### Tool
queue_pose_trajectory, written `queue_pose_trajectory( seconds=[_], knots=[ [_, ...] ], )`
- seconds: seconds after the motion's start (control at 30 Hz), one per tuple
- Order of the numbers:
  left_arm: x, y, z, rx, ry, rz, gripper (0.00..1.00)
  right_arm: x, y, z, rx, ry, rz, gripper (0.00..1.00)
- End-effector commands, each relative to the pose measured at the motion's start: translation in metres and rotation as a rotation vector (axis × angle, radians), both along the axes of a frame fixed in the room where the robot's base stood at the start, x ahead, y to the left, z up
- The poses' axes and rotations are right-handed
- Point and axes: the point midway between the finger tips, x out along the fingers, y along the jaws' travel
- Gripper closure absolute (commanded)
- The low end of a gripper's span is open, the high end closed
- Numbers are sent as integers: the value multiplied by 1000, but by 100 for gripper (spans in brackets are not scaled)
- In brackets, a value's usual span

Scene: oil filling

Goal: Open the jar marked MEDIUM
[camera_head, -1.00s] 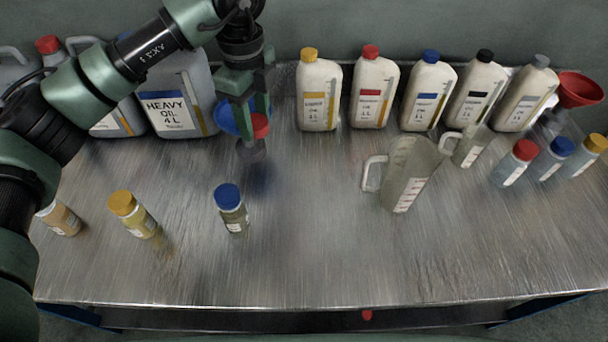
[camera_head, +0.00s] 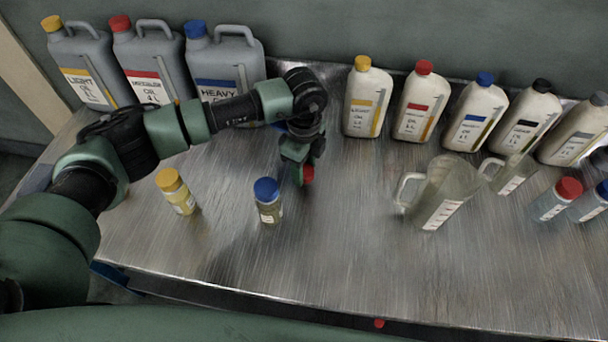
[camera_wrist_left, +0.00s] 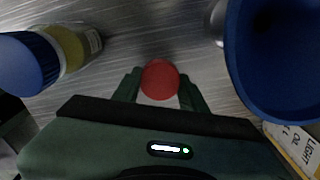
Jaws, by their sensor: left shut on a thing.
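My left gripper (camera_head: 300,172) points down over the middle of the table. It is shut on a round red cap (camera_head: 307,174). In the left wrist view the red cap (camera_wrist_left: 160,80) sits between the two fingertips, and no jar body shows below it. A yellow-capped jar (camera_head: 178,192) and a blue-capped jar (camera_head: 268,202) stand upright to the left of the gripper. The blue-capped jar also shows in the left wrist view (camera_wrist_left: 62,50). No jar label reads MEDIUM. My right gripper is out of view.
Grey canisters (camera_head: 151,72) stand at the back left, several white bottles (camera_head: 420,105) at the back right. A clear jug (camera_head: 440,195) stands right of the gripper. A blue funnel (camera_wrist_left: 282,55) is close to it. The front middle of the metal table (camera_head: 330,255) is clear.

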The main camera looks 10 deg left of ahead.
Motion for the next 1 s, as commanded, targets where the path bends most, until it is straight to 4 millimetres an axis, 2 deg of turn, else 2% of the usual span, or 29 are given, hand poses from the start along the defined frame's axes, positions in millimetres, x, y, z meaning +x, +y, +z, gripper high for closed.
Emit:
queue_pose_trajectory(
  seconds=[0.27, 0.63, 0.67, 0.73, 1.0],
  knots=[
    [-1, 0, -37, 1, 2, 1, 100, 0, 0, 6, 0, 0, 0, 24],
    [0, 0, -44, 0, 1, 0, 100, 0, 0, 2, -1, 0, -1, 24],
    [0, 0, -43, 0, 0, 0, 55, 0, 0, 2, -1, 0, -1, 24],
    [0, 0, -42, 0, 1, 0, 36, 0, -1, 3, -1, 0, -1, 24],
    [-1, 0, -41, 0, 1, 0, 36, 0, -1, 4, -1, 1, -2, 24]
  ],
)
